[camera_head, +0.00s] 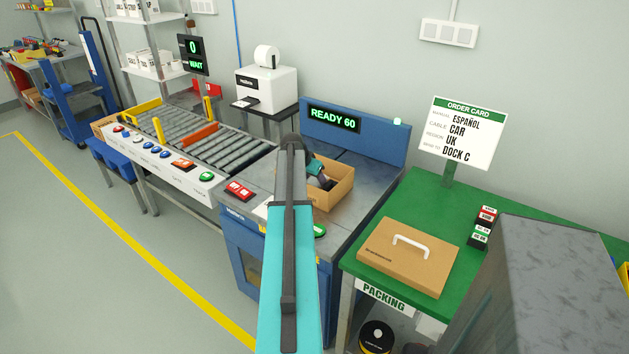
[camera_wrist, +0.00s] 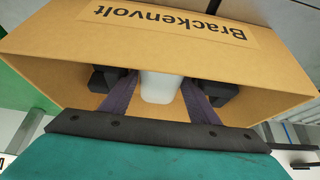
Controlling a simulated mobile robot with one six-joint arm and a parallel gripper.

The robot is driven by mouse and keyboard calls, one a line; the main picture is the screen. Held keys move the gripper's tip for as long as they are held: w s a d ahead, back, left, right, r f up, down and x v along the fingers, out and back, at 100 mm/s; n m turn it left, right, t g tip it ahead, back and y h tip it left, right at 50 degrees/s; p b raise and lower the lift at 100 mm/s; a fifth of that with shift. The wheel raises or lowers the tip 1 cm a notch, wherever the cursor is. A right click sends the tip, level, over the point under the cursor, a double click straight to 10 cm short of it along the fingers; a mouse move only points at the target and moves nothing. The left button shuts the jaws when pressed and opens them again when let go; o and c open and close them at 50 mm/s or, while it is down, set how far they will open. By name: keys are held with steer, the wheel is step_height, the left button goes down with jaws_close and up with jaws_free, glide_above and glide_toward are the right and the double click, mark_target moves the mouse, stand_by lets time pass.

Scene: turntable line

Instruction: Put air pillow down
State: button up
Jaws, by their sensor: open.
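My gripper (camera_wrist: 160,88) is open, its dark fingers reaching into an open cardboard box (camera_wrist: 250,65) printed "Brackenvolt". A smooth white thing (camera_wrist: 161,92), likely the air pillow, lies between the two fingers inside the box. A gap seems to show on each side, but contact cannot be told for certain. In the camera_head view the box (camera_head: 338,195) stands on the grey top of the blue turntable station, and my arm hides its left part. My gripper (camera_head: 318,178) is at the box there, partly hidden. The rest of the box's contents is hidden.
A sign (camera_head: 334,118) reads "READY 60" behind the box. Right of it, a green packing table (camera_head: 425,200) holds a cardboard lid with a white handle (camera_head: 408,255) and an order card (camera_head: 463,132). A roller conveyor (camera_head: 215,150) lies to the left.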

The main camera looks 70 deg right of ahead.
steer(key=shift+r, duration=0.2)
steer(key=shift+r+p, duration=0.45)
steer(key=shift+r, duration=0.05)
steer(key=b+v, duration=0.1)
steer(key=v, duration=1.1)
steer(key=shift+b, duration=0.35)
